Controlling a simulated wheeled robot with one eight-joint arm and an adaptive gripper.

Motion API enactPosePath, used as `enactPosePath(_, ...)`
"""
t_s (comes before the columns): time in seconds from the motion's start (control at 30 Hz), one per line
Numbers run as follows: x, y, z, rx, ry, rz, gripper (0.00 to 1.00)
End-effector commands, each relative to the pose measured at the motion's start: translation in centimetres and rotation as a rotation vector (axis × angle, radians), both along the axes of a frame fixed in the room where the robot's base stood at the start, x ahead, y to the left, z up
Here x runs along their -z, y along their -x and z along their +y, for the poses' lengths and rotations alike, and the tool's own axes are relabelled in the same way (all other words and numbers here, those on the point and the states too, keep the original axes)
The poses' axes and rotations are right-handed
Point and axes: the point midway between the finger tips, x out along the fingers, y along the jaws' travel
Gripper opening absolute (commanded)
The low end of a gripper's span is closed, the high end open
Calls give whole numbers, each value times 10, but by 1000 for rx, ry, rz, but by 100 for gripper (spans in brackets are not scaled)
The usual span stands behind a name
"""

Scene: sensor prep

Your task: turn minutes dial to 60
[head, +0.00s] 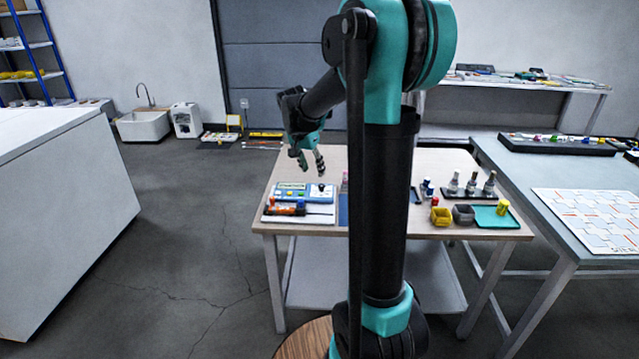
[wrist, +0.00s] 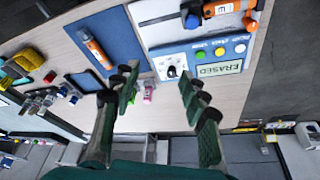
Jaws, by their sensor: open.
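The light-blue panel (wrist: 205,62) lies on the wooden table; in the head view the panel (head: 292,192) is below my gripper. The dial's scale is too small to read. The knob (head: 321,187) also shows in the head view at the panel's right end. My gripper (wrist: 160,82) is open and empty, its fingers spread, with the dial seen between the tips. In the head view my gripper (head: 309,163) hangs above the panel, apart from it.
An orange device (wrist: 96,48) lies on a blue mat (wrist: 75,30). A small pink item (wrist: 148,92) stands close beside the panel. A white tray (head: 290,219) with an orange device is at the table's front edge. Yellow bin (head: 441,217) and bottles stand to the right.

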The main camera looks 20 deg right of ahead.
Motion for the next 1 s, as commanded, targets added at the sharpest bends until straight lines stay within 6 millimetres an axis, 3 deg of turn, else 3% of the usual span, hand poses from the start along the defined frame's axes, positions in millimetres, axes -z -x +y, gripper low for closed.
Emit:
enactPosePath(0.03,-5,-22,1,52,8,-6,44)
enactPosePath(0.1,-12,-45,1,128,17,-15,44)
enactPosePath(0.3,-21,-84,3,264,35,-41,44)
enactPosePath(0.57,-9,-93,-2,293,39,-48,44)
enactPosePath(1.0,69,-107,-31,291,38,-47,44)
